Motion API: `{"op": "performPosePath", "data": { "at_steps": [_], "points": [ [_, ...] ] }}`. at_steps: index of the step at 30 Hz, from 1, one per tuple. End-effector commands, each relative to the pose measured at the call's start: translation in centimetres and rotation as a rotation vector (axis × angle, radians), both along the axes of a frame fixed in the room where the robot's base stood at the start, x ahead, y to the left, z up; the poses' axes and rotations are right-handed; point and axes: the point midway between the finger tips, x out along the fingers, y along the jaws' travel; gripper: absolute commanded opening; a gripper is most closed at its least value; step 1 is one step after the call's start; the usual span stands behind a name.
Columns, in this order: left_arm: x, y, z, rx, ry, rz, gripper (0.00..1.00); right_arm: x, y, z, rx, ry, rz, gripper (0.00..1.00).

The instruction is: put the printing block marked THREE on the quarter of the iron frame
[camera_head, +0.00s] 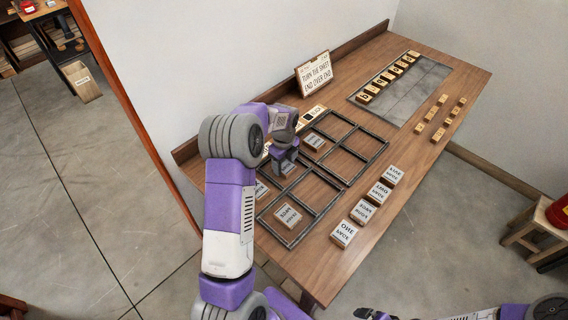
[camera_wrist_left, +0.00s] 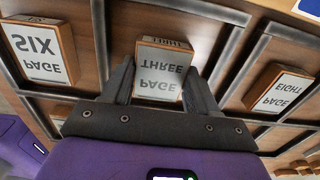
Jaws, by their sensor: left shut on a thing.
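The block marked THREE (camera_wrist_left: 158,75) is between the two fingers of my left gripper (camera_wrist_left: 160,88), which is shut on it. In the left wrist view it is over a quarter of the iron frame (camera_wrist_left: 101,45); whether it touches the table I cannot tell. In the head view my left gripper (camera_head: 286,160) mostly covers this spot. A block marked SIX (camera_wrist_left: 38,52) is in the quarter to its left, and a block marked EIGHT (camera_wrist_left: 278,88) is in the other frame to its right. My right gripper (camera_head: 372,313) shows partly at the bottom edge, fingers unclear.
Another block (camera_head: 288,214) lies in a near quarter of the left frame. Several page blocks (camera_head: 344,233) stand in a row along the table's front. A sign (camera_head: 314,73) stands at the back. A grey slab (camera_head: 410,92) and small wooden blocks (camera_head: 438,117) lie to the right.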

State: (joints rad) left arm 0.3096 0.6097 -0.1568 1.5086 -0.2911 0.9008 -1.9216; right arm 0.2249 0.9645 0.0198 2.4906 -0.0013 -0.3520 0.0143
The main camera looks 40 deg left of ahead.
Motion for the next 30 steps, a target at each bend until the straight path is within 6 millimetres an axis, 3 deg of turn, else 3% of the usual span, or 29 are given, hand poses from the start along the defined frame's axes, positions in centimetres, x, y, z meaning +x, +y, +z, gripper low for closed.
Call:
{"op": "performPosePath", "data": {
  "at_steps": [4, 5, 9, 20, 23, 30],
  "points": [
    [0.0, 0.0, -0.4, 0.0, 0.0, 0.0, 0.26, 0.0, 0.0, -0.2, 0.0, 0.0, 0.0, 0.99],
    [0.0, 0.0, -0.3, 0.0, 0.0, 0.0, 0.62, 0.0, 0.0, -0.2, 0.0, 0.0, 0.0, 0.99],
    [0.0, 0.0, -0.3, 0.0, 0.0, 0.0, 0.83, 0.0, 0.0, -0.1, 0.0, 0.0, 0.0, 0.99],
    [0.0, 0.0, 0.3, 0.001, -0.001, 0.0, 0.84, 0.0, 0.0, 0.1, 0.0, 0.0, 0.0, 0.99],
    [0.1, 0.0, 1.5, 0.001, -0.002, 0.0, 0.84, 0.0, 0.0, 0.4, 0.0, 0.0, 0.0, 0.99],
    [0.1, 0.0, 6.8, 0.002, -0.004, 0.0, 0.84, 0.0, 0.0, 1.8, 0.0, 0.0, 0.0, 0.99]
  ]
}}
